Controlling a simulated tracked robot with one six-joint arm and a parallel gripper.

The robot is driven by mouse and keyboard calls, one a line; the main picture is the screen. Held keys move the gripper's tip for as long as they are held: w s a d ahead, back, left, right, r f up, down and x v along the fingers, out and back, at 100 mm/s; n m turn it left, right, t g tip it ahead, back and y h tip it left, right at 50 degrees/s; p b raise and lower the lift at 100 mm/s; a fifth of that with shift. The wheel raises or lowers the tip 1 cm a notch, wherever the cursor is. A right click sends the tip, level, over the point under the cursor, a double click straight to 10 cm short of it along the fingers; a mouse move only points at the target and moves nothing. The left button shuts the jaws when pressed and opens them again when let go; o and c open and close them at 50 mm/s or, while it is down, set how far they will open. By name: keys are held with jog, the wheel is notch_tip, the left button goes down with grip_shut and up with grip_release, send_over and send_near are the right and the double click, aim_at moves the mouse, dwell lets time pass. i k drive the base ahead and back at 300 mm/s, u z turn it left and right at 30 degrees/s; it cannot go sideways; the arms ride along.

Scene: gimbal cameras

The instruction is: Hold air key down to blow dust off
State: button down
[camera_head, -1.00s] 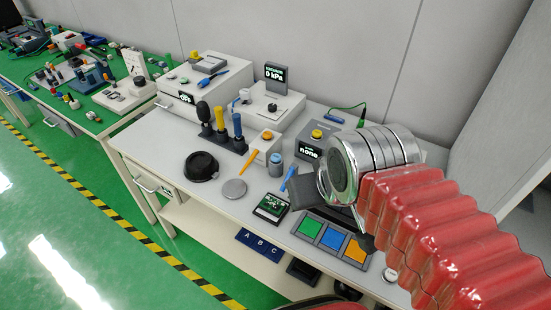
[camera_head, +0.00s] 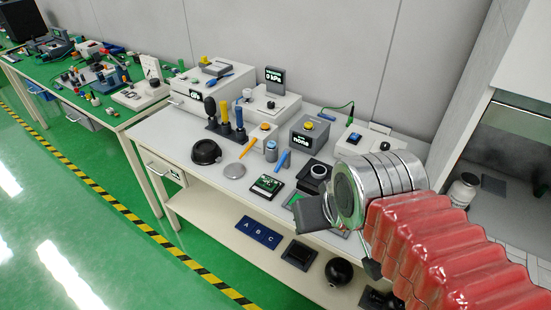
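No part here is clearly marked as an air key, and I cannot tell which control it is. Candidates on the white bench (camera_head: 150,132) are a grey box with a yellow button (camera_head: 309,126), a white box with a blue button (camera_head: 354,137), and a small white box with an orange button (camera_head: 265,126). A green circuit board (camera_head: 267,185) lies flat near the front edge; no dust can be made out. My gripper (camera_head: 335,238) is at the right, above the bench front, apart from the buttons. Its dark end parts show only partly behind my silver wrist.
A rack of upright blue, yellow and dark tools (camera_head: 226,114) stands mid-bench. A black round cup (camera_head: 206,152) and grey disc (camera_head: 235,171) lie in front. A dark holder with a white ring (camera_head: 319,172) is near my wrist. A blue ABC tray (camera_head: 258,232) sits on the lower shelf.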

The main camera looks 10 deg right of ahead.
aim_at(271, 143)
jog(key=k, duration=0.75)
jog(key=u, duration=0.7)
jog(key=i, duration=2.1)
jog(key=z, duration=0.45)
